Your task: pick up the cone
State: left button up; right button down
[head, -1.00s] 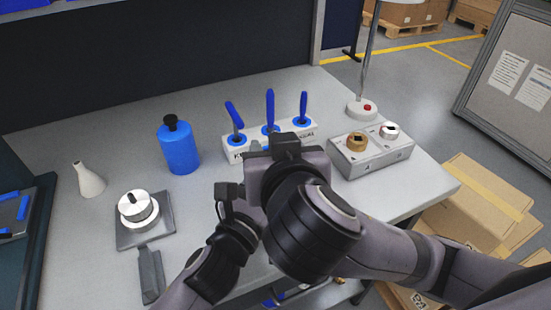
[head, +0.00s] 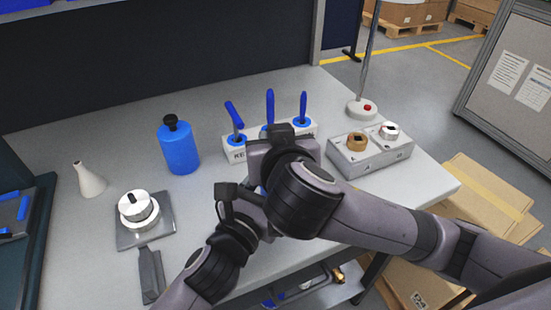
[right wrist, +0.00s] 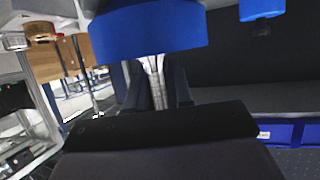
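A white cone-shaped piece (head: 90,180) with a narrow dark tip stands upright at the left of the bench in the head view, apart from both grippers. My left gripper (head: 238,197) is over the front middle of the bench, its fingers hidden. My right gripper is hidden behind its own wrist in the head view. In the right wrist view, which looks upside down, the dark fingers of my right gripper (right wrist: 157,88) flank a silver shaft (right wrist: 154,72) next to a large blue part (right wrist: 150,32). I cannot tell whether they grip it.
A blue bottle (head: 179,148) stands behind a knob on a grey plate (head: 158,236). A white rack (head: 235,155) with blue-handled tools stands behind my crossed wrists. A grey block (head: 372,158) with brass and silver pieces and a lamp base (head: 361,109) are at right.

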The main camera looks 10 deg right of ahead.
notch_tip(320, 180, up, 10)
dwell(0.6)
pick_arm(q)
jog(key=o, duration=1.2)
